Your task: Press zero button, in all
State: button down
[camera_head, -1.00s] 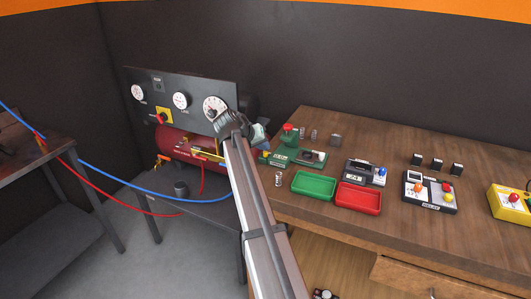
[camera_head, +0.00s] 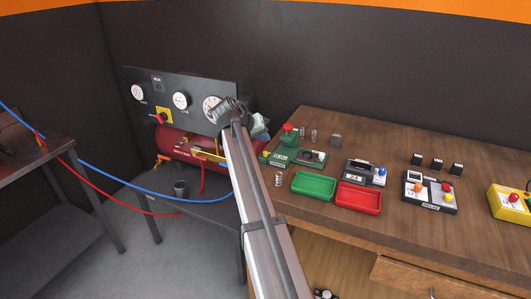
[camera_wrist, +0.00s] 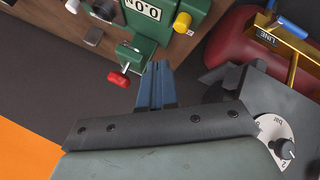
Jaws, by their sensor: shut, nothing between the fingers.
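A green tester (camera_head: 284,157) with a red knob stands at the left end of the wooden bench. The wrist view shows it upside down from close by, with a display (camera_wrist: 142,8) reading 0.0 N, a yellow button (camera_wrist: 182,22) and a red-tipped lever (camera_wrist: 119,78). I cannot read a zero label on any button. My gripper (camera_wrist: 158,70) is shut and empty, its blue fingers apart from the yellow button and near the lever. In the head view my arm's end hides the fingers.
A red compressor (camera_head: 185,146) with a dark gauge panel (camera_head: 200,88) is left of the bench, close to my wrist. Green (camera_head: 314,185) and red (camera_head: 358,197) trays, a grey gauge with a blue button (camera_head: 382,172), a relay box (camera_head: 430,190) and a yellow box (camera_head: 510,203) stand rightward.

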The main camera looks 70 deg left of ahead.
notch_tip(320, 180, up, 2)
jog(key=shift+r, duration=0.25)
dwell(0.8)
